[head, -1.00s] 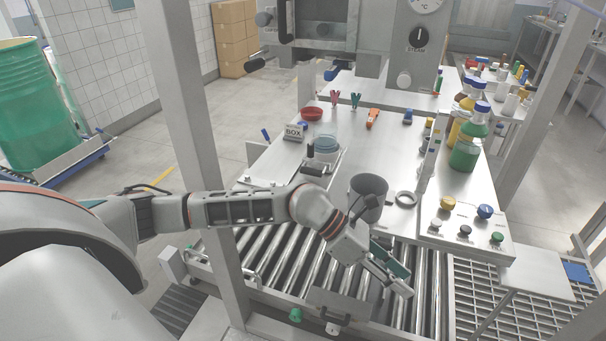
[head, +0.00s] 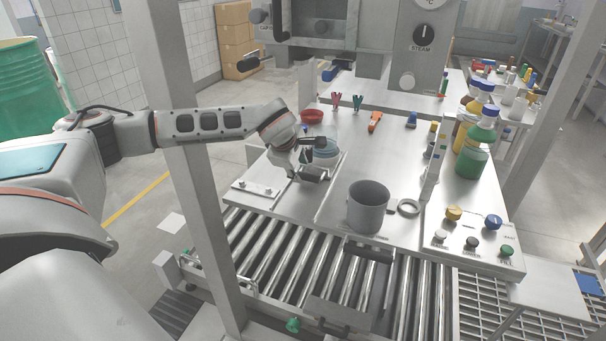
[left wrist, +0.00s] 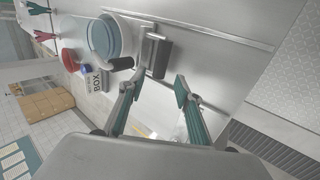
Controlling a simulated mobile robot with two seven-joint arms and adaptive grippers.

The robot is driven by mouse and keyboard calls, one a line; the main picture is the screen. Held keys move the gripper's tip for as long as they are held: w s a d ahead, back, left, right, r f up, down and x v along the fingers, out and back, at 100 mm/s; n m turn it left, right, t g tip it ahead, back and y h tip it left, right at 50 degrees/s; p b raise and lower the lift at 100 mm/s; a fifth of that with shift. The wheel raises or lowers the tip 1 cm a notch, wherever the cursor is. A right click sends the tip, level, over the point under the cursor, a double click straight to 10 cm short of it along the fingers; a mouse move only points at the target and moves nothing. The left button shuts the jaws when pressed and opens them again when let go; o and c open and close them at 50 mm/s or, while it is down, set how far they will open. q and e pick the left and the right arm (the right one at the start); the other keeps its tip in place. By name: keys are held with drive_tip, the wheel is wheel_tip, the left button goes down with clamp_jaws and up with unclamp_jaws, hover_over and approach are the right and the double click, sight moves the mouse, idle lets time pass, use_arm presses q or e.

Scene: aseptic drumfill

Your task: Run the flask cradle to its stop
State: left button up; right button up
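The flask cradle (left wrist: 157,55) shows in the left wrist view as a grey metal piece with an upright block, beside a round blue-topped vessel (left wrist: 104,37). A dark knob or handle (left wrist: 121,64) sits at the vessel's near side. My right gripper is not in view.
Rollers (head: 290,260) run in front.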

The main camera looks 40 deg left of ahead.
sight(303, 175)
use_arm(q)
drive_tip(key=x, duration=0.3)
drive_tip(key=shift+w+f, duration=0.2)
drive_tip(key=shift+f, duration=0.15)
drive_tip(key=shift+w+f, duration=0.25)
drive_tip(key=shift+f, duration=0.05)
clamp_jaws()
drive_tip(key=shift+a, duration=0.1)
